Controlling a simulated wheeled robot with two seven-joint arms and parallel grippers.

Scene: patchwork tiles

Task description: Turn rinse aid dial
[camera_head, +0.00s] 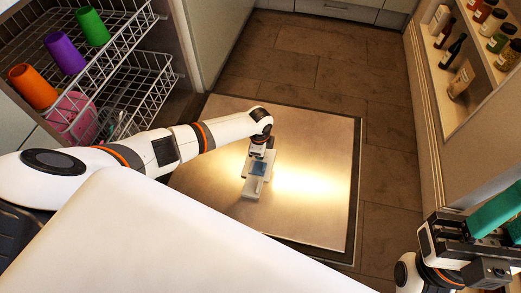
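The open door (325,200) is a flat, shiny metal panel lying low over the floor. A pale dispenser (252,188) with a small blue-grey patch (258,168) sits on it near the middle. I cannot make out a separate rinse aid dial. My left arm comes in from the left, and its gripper (259,152) points down at the dispenser's far end. It is too small to tell whether it touches or is open. My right gripper (485,228) is at the lower right, cut off by the frame edge, with teal pieces at its end. I cannot tell whether these are fingers or something held.
Wire racks (120,75) at the upper left hold an orange cup (32,87), a purple cup (65,53), a green cup (93,27) and a pink vessel (72,117). A shelf (445,60) with jars and bottles stands at the right. Tiled floor (310,70) beyond the door is clear.

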